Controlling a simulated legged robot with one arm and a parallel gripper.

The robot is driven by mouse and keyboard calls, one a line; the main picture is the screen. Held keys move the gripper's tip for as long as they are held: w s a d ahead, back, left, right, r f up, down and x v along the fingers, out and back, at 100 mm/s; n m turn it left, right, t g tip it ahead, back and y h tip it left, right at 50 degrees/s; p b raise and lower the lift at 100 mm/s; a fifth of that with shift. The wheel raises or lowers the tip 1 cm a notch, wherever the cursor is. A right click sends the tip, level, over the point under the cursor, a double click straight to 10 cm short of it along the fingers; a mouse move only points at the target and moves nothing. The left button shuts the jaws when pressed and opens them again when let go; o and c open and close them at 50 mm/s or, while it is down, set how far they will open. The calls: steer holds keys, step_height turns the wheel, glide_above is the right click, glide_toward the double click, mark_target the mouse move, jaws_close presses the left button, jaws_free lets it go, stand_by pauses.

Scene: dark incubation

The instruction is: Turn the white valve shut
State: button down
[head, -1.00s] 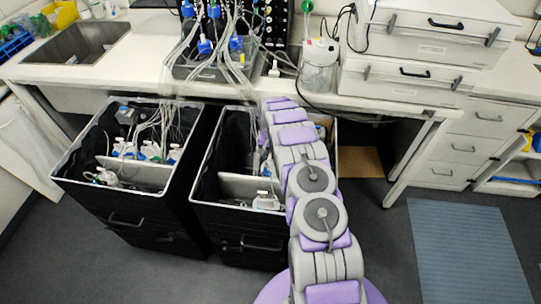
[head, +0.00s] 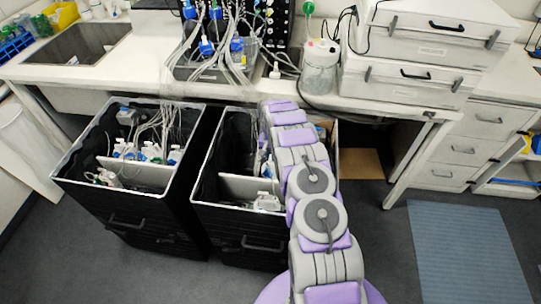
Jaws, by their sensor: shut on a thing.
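My arm reaches up the middle of the view and over the right black bin (head: 240,247). A narrow purple part of it shows at the arm's left edge, above the inside of the bin. The gripper itself is hidden behind my own arm links, so its jaws and whatever is between them do not show. I cannot pick out the white valve for certain. Small white and pale blue fittings lie beside the arm inside the right bin, partly covered. A white-capped bottle (head: 266,202) stands nearer in that bin.
A left black bin (head: 130,215) holds tubing and bottles with blue parts. The white bench (head: 150,70) runs behind, with tubes hanging from it, a clear jar (head: 319,70) and white cases (head: 405,80). Open floor and a blue-grey mat (head: 470,250) lie to the right.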

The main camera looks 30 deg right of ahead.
steer(key=m+p, duration=0.3)
steer(key=m, duration=0.1)
steer(key=shift+r, duration=0.15)
steer(key=m+p, duration=0.2)
steer(key=m, duration=0.2)
steer(key=shift+m, duration=0.3)
steer(key=m+p, duration=0.1)
steer(key=m, duration=0.8)
steer(key=shift+b, duration=0.3)
steer(key=shift+w, duration=0.1)
steer(key=c, duration=1.1)
jaws_free()
step_height(320, 180, up, 17)
steer(key=p, duration=0.3)
